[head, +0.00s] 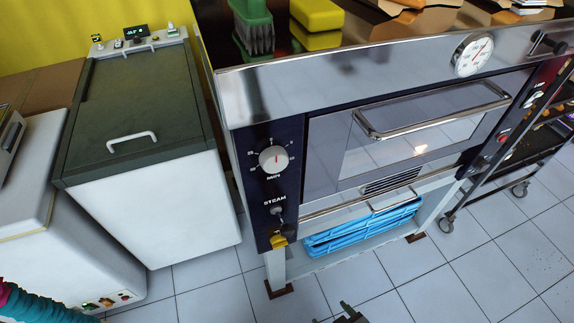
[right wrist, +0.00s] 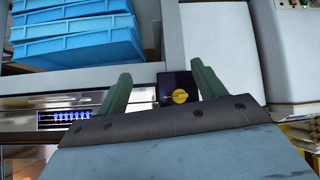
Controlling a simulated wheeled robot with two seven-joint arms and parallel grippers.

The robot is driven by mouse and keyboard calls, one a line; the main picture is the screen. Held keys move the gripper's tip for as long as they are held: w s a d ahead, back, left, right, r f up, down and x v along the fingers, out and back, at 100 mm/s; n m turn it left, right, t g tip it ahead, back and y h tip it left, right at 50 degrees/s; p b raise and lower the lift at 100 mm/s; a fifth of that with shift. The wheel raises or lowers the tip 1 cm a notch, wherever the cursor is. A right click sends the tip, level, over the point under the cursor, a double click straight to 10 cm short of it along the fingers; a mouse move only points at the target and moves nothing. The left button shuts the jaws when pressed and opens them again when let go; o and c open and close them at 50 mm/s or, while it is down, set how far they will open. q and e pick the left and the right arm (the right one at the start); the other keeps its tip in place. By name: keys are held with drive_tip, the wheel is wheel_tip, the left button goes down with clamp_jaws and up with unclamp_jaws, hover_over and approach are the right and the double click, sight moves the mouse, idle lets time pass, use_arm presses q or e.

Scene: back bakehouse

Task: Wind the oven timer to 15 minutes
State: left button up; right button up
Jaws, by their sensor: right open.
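The oven timer (head: 273,159) is a round white dial marked MIN on the dark panel at the oven's left front. Its short mark seems to point roughly upward; the scale numbers are too small to read. My right gripper (head: 343,316) only just shows at the bottom edge of the head view, low and well apart from the timer. In the right wrist view its two green fingers (right wrist: 161,72) are open, with nothing held. A yellow knob (right wrist: 180,96) shows between them, beyond the tips. The timer is not seen there. My left gripper is not in view.
Below the timer are a small STEAM knob (head: 276,211) and the yellow knob (head: 278,240). The oven door handle (head: 430,120) juts out to the right. Blue crates (head: 365,228) sit under the oven. A white chest with a dark lid (head: 140,110) stands left. Tiled floor ahead is clear.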

drive_tip(key=w+a+r+n+t+y+p, duration=0.1)
drive_tip(key=w+a+r+t, duration=0.15)
drive_tip(key=r, duration=0.85)
drive_tip(key=w+a+r+t+y+p, duration=0.1)
drive_tip(key=w+a+r+t, duration=0.2)
drive_tip(key=r, duration=0.7)
drive_tip(key=t+y+p, duration=0.1)
drive_tip(key=t+y, duration=0.1)
drive_tip(key=t, duration=0.1)
approach(278, 166)
drive_tip(key=shift+n+g, duration=0.25)
drive_tip(key=shift+n, duration=0.15)
drive_tip(key=x, duration=0.8)
drive_tip(key=shift+w+r+p, duration=0.1)
drive_tip(key=shift+r+p, duration=0.15)
drive_tip(key=shift+p, duration=0.15)
drive_tip(key=c, duration=1)
